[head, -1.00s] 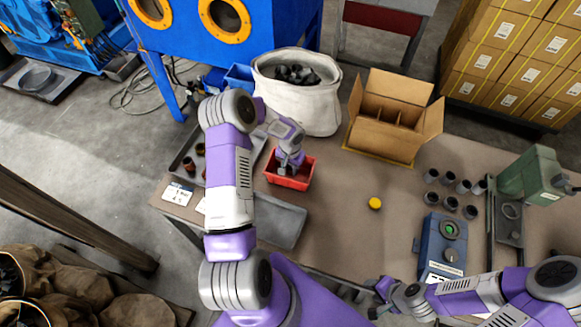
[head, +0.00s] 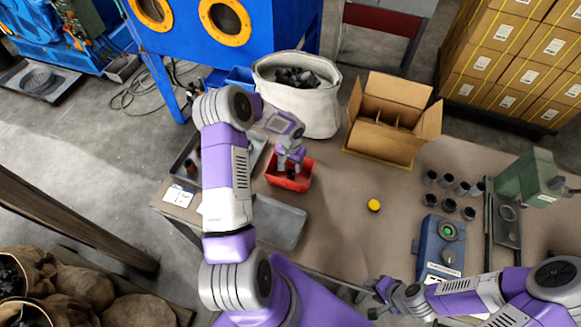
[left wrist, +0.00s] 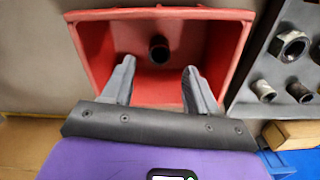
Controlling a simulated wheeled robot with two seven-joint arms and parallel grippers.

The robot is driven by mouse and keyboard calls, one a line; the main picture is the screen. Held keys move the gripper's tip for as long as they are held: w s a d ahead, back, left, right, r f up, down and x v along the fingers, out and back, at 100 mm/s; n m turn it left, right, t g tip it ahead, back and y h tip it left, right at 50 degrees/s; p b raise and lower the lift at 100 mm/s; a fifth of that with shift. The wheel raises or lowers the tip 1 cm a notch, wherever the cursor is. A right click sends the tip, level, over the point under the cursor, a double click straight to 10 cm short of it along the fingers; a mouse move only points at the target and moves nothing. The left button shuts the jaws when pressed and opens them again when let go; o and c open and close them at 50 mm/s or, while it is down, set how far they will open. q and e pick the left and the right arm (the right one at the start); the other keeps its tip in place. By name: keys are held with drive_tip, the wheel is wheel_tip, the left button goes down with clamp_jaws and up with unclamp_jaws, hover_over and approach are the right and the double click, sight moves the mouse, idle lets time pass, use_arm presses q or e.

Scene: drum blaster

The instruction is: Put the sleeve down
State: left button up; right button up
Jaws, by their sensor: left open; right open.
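A dark sleeve (left wrist: 159,49) stands upright, its open end up, on the floor of the red bin (left wrist: 160,14), near the far wall in the left wrist view. In the head view the red bin (head: 288,187) sits on the bench, with the dark sleeve (head: 291,174) partly visible inside. My left gripper (head: 290,161) is above the bin, pointing down. In the left wrist view the left gripper (left wrist: 158,68) has its fingers spread wide and empty, apart from the sleeve. My right gripper (head: 376,300) is open and empty near the bench's front edge.
A grey tray (head: 278,222) lies in front of the bin. A white sack (head: 305,107) and divided carton (head: 384,145) stand behind. A yellow object (head: 374,205), several dark cups (head: 461,188), a blue device (head: 440,243) and a green press (head: 527,180) are right. Mid-bench is mostly clear.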

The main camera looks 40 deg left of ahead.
sight(291, 172)
use_arm(q)
wheel_tip(291, 172, up, 9)
drive_tip(key=s+d+f+h, duration=0.1)
drive_tip(key=s+d+f, duration=0.2)
drive_tip(key=d, duration=0.5)
drive_tip(key=s+d+f+h, duration=0.2)
drive_tip(key=s+d+f, duration=0.2)
drive_tip(key=d, duration=0.4)
drive_tip(key=s+d+f+h, duration=0.1)
drive_tip(key=s+d+f, duration=0.3)
drive_tip(key=d, duration=0.4)
drive_tip(key=shift+s+d+f+h, duration=0.15)
drive_tip(key=shift+d+f+h, duration=0.15)
drive_tip(key=shift+h, duration=0.1)
drive_tip(key=shift+n+y, duration=0.3)
drive_tip(key=s, duration=0.2)
drive_tip(key=s+d+f, duration=0.1)
drive_tip(key=s, duration=0.1)
drive_tip(key=s+d, duration=0.1)
drive_tip(key=s, duration=0.1)
drive_tip(key=shift+s+d+f, duration=0.1)
drive_tip(key=shift+f, duration=0.15)
drive_tip(key=shift+s, duration=0.2)
drive_tip(key=shift+t, duration=0.3)
drive_tip(key=shift+f, duration=0.1)
